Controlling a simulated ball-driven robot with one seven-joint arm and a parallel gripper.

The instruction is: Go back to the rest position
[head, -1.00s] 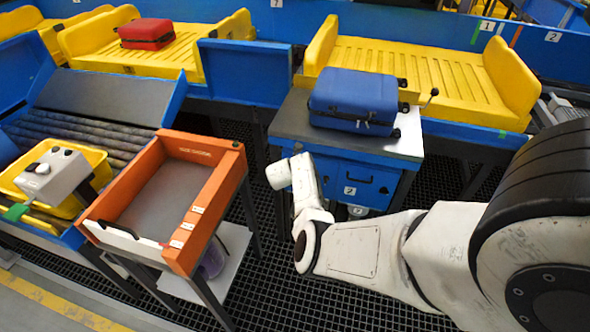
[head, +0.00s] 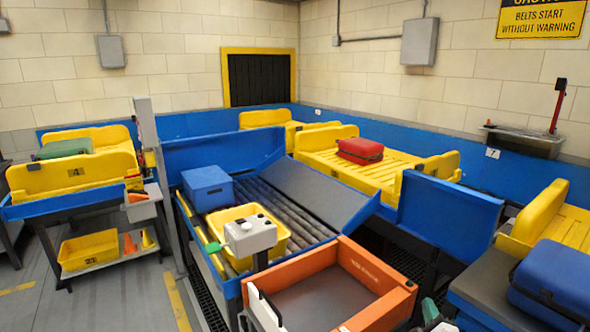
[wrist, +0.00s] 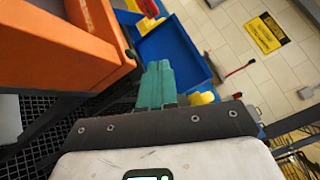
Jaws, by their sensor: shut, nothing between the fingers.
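My gripper (wrist: 158,72) shows in the wrist view as teal fingers pressed together, with nothing between them. The fingers point toward the blue panels and the wall, beside the orange tray frame (wrist: 60,45). In the head view only a small teal and white part of my arm's end shows at the bottom edge, right of the orange tray (head: 378,308). The rest of my arm is out of that view.
A blue suitcase (head: 556,280) lies on a stand at the lower right. A red suitcase (head: 360,150) lies on a yellow tray. A roller conveyor holds a blue box (head: 208,187) and a yellow bin (head: 275,241). A grey control box (head: 250,235) stands beside the orange tray.

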